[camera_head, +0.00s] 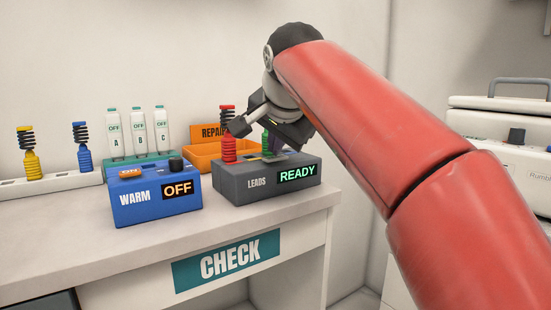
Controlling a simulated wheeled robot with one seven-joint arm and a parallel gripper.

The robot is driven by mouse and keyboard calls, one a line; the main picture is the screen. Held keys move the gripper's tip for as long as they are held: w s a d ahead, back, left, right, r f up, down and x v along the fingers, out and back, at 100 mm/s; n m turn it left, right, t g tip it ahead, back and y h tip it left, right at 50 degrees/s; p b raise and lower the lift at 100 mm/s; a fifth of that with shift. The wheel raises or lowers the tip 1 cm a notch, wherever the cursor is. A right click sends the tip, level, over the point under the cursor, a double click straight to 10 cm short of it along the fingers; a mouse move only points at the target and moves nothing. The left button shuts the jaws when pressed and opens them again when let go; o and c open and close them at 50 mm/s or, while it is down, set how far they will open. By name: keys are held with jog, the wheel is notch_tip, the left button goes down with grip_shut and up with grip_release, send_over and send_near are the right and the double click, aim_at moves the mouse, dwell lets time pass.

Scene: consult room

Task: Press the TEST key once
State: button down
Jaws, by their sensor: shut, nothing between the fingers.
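The grey LEADS box (240,184) stands at the right end of the counter, and its display (297,174) reads READY in green. A red plug (229,150) stands upright at the left of its top. A green plug (265,142) stands farther right, partly behind my gripper. My gripper (270,150) is shut and empty, pointing down close over the top of the LEADS box. I cannot tell whether it touches the box. No key labelled TEST can be read; my gripper hides part of the box top.
A blue WARM box (133,205) with an ON button (131,172) and an OFF display stands left of the LEADS box. Behind are an orange REPAIR bin (200,152), several white OFF units (138,132) and a plug rack (60,184). The counter front (80,255) is clear.

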aim_at(276, 159)
jog(key=shift+f, duration=0.25)
dwell(0.4)
jog(key=shift+r+p, duration=0.9)
notch_tip(276, 159, up, 3)
jog(key=p, duration=0.3)
jog(key=shift+r+p, duration=0.35)
jog(key=shift+r, duration=0.65)
jog(key=shift+f, duration=0.1)
